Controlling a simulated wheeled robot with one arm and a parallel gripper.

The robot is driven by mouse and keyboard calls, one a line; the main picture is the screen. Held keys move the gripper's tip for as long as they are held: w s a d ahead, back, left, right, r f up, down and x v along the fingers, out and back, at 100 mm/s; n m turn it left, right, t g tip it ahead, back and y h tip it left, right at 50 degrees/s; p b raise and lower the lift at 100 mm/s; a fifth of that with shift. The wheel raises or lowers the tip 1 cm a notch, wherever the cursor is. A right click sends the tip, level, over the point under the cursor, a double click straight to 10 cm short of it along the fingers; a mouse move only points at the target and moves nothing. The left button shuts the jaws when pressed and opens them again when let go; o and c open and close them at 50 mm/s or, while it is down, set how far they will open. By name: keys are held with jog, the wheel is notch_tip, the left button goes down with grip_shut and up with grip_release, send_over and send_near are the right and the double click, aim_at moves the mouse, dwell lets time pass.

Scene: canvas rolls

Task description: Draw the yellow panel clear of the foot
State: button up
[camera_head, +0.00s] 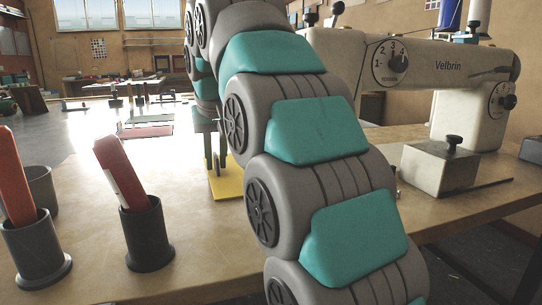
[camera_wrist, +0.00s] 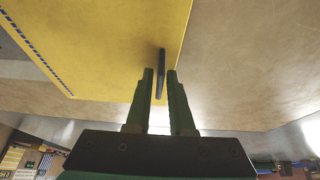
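The yellow panel (camera_head: 228,187) lies flat on the table, partly hidden by my arm in the head view. It fills the upper left of the wrist view (camera_wrist: 105,45), with a dashed blue line along its left side. A thin dark upright tab (camera_wrist: 161,68) stands near its right edge. My gripper (camera_wrist: 160,75) is above the panel, its two fingers apart with the tab between them. A narrow gap shows between the tab and the fingers. In the head view my gripper (camera_head: 215,165) is seen small beside my arm. The foot cannot be made out; my arm covers that area.
A cream sewing machine (camera_head: 440,62) stands at the right, with a grey block with a black knob (camera_head: 440,168) in front. Dark cups (camera_head: 147,235) holding red items stand at the front left. Bare tabletop (camera_head: 85,190) lies between cups and panel.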

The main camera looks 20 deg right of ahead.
jog(key=shift+r+p, duration=1.65)
jog(key=shift+r, duration=0.4)
jog(key=shift+o, duration=0.2)
jog(key=o, duration=0.5)
